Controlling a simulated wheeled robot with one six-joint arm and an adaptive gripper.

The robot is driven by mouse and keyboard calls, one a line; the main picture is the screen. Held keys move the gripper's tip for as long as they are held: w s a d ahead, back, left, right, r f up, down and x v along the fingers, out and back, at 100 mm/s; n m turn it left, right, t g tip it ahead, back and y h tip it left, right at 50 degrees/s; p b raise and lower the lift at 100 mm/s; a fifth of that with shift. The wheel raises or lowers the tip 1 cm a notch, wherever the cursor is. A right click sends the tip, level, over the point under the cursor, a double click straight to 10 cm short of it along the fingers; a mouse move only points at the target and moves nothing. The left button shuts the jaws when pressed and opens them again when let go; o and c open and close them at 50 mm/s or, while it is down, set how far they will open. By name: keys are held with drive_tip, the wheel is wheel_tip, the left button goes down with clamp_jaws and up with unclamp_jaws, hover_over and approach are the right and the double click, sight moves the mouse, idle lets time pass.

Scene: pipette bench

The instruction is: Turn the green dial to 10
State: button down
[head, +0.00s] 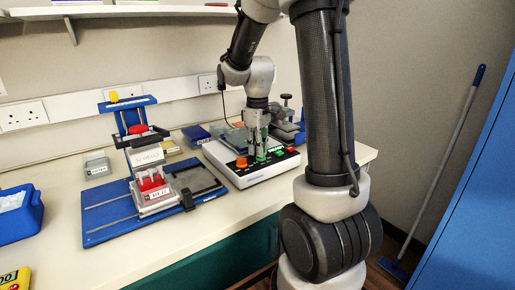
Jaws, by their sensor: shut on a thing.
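The control box (228,165) is a low white unit with a dark top panel, standing on the bench right of centre in the head view. The green dial (262,156) sits on that panel, partly hidden by my fingers. My gripper (258,150) points straight down over the box and is shut on the green dial. An orange dial (241,163) is just left of it. The dial's scale and its present number are too small to read.
A blue-based pipetting rig (110,208) stands left of the box. A blue bin (18,215) is at the far left, and a grey clamp-like device (287,120) is behind the box.

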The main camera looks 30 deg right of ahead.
drive_tip(key=shift+m, duration=0.3)
drive_tip(key=m, duration=0.4)
drive_tip(key=shift+w+d, duration=0.1)
drive_tip(key=shift+d, duration=0.15)
drive_tip(key=shift+d+m, duration=0.15)
drive_tip(key=shift+m, duration=1.15)
drive_tip(key=shift+d+m, duration=0.1)
drive_tip(key=shift+m, duration=1.2)
drive_tip(key=c, duration=1.6)
unclamp_jaws()
wheel_tip(320, 180, up, 12)
